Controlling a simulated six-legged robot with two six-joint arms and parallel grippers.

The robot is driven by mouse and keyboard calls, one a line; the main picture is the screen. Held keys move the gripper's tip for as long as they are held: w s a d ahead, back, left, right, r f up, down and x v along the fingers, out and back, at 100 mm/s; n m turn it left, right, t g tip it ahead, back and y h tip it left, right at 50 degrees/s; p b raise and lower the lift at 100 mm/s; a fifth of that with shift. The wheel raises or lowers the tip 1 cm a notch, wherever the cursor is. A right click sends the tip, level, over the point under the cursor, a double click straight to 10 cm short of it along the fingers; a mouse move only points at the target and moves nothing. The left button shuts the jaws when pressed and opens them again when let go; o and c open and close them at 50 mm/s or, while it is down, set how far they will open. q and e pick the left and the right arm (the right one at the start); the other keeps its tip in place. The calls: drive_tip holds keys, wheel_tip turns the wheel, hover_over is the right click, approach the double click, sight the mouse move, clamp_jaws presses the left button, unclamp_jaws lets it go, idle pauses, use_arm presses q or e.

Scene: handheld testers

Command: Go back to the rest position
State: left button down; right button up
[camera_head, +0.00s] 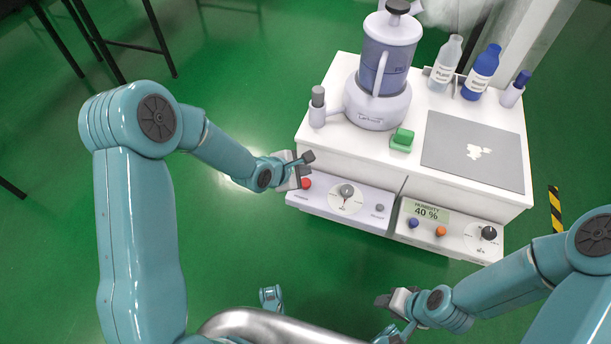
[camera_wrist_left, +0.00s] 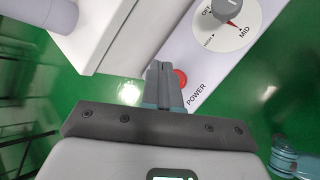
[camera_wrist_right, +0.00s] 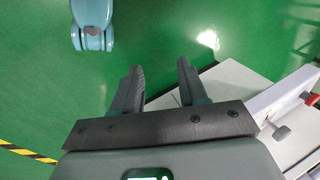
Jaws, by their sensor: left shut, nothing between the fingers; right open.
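My left gripper (camera_head: 304,168) is at the left front corner of the white bench, beside the red power button (camera_head: 305,183) of the left tester panel (camera_head: 330,203). In the left wrist view its fingers (camera_wrist_left: 163,70) are together and empty, with the red button (camera_wrist_left: 180,78) partly hidden just behind them. Whether they touch it I cannot tell. My right gripper (camera_head: 384,300) is low in front of the bench, below the right tester panel (camera_head: 450,228). In the right wrist view its fingers (camera_wrist_right: 160,70) are apart, with nothing between them.
The left panel has a MID dial (camera_wrist_left: 228,12); the right shows 40%. Green floor (camera_head: 250,240) lies open in front.

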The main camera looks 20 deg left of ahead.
drive_tip(key=shift+f, duration=0.1)
idle(0.3)
use_arm(q)
drive_tip(key=shift+s+f, duration=0.1)
drive_tip(key=shift+f, duration=0.2)
drive_tip(key=s+d+f+m+g, duration=0.2)
drive_tip(key=s+f+m+g, duration=0.3)
drive_tip(key=s+m, duration=0.6)
drive_tip(key=s+d+f+m+g, duration=0.25)
drive_tip(key=s+f+m, duration=0.4)
drive_tip(key=s, duration=0.85)
wheel_tip(320, 180, up, 29)
drive_tip(key=m+p, duration=0.2)
drive_tip(key=p, duration=2.6)
drive_tip(key=shift+p, duration=0.3)
use_arm(e)
wheel_tip(320, 180, up, 28)
drive_tip(key=s+a, duration=0.1)
drive_tip(key=s, duration=0.1)
drive_tip(key=shift+a+n+g, duration=0.2)
drive_tip(key=shift+n+g, duration=0.1)
drive_tip(key=shift+g, duration=0.1)
